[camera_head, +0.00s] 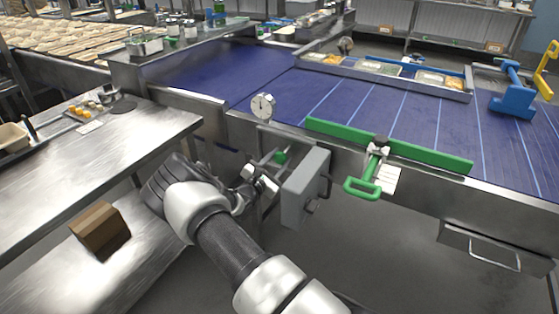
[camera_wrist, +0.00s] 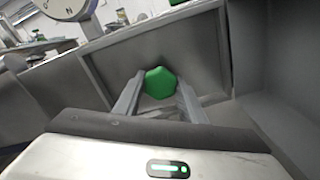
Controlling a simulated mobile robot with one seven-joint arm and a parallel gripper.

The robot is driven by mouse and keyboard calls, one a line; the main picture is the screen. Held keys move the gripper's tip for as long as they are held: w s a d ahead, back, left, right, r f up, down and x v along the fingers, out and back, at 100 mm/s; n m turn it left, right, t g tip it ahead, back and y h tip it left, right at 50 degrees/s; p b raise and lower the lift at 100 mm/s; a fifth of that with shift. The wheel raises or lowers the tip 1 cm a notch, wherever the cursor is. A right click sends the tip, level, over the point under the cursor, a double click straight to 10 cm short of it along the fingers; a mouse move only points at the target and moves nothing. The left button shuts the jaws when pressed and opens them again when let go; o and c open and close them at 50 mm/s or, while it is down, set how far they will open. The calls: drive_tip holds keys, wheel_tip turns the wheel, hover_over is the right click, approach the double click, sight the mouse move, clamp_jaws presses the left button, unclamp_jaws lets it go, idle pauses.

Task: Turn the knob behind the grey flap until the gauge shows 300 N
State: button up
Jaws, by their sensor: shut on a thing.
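A green knob (camera_wrist: 159,83) sits in a grey recess, and my gripper (camera_wrist: 158,92) is shut on it, one finger on each side. In the head view the knob (camera_head: 281,157) shows as a small green patch by my gripper (camera_head: 272,166). The grey flap (camera_head: 305,188) stands open to the right of my gripper. The round white gauge (camera_head: 263,106) is mounted above the recess; its needle reading is too small to tell. Part of the gauge (camera_wrist: 68,8) also shows at the top left of the wrist view, cut off by the edge.
A blue conveyor (camera_head: 390,122) runs behind, with a green bar (camera_head: 388,146) and a green handle (camera_head: 362,188) right of the flap. A steel table (camera_head: 80,150) stands at left, with a cardboard box (camera_head: 100,230) on its lower shelf. Floor right of the flap is clear.

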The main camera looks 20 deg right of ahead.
drive_tip(key=m, duration=0.6)
drive_tip(key=shift+m+b, duration=0.3)
drive_tip(key=shift+b, duration=0.1)
drive_tip(key=m+b, duration=0.1)
drive_tip(key=m, duration=0.5)
drive_tip(key=shift+r, duration=0.1)
drive_tip(key=o, duration=1)
drive_tip(key=shift+o, duration=0.2)
drive_tip(key=shift+a, duration=0.15)
drive_tip(key=p+v, duration=0.2)
drive_tip(key=v, duration=1.5)
drive_tip(key=shift+s+a, duration=0.15)
drive_tip(key=shift+s, duration=0.05)
